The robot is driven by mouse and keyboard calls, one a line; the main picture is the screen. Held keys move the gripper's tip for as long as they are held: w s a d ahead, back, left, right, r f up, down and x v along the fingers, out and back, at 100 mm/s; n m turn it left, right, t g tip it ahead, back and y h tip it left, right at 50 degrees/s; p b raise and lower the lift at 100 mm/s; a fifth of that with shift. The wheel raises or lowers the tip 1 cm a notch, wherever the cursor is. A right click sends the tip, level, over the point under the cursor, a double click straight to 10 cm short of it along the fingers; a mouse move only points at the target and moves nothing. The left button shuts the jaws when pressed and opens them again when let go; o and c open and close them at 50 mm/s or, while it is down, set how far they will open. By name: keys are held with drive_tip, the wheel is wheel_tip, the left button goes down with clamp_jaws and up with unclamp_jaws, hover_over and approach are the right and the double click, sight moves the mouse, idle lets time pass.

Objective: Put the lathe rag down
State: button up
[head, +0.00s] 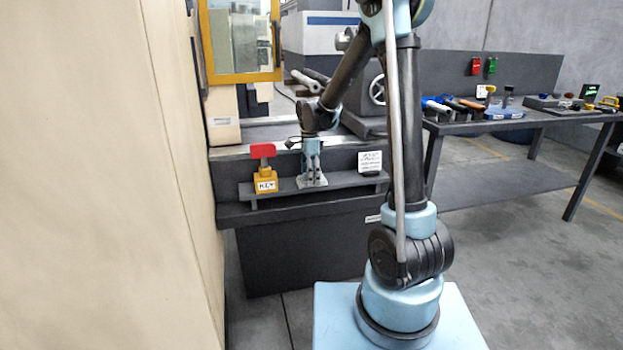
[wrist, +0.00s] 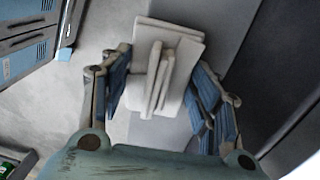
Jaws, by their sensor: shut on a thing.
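The lathe rag (head: 316,183) is a pale, folded cloth at the level of the narrow grey ledge (head: 220,193) on the front of the lathe. My gripper (head: 312,170) points down and is shut on the rag. In the wrist view the rag (wrist: 158,62) sits between my two blue-padded fingers, with its folds standing up. I cannot tell whether the rag's underside touches the ledge.
A yellow block marked KEY with a red handle (head: 263,151) stands on the ledge left of my gripper. A small white sign (head: 370,161) stands to the right. A dark workbench (head: 545,121) with several tools is at the right. A beige wall fills the left.

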drive_tip(key=shift+f, duration=0.25)
drive_tip(key=shift+f, duration=0.1)
drive_tip(key=o, duration=1.3)
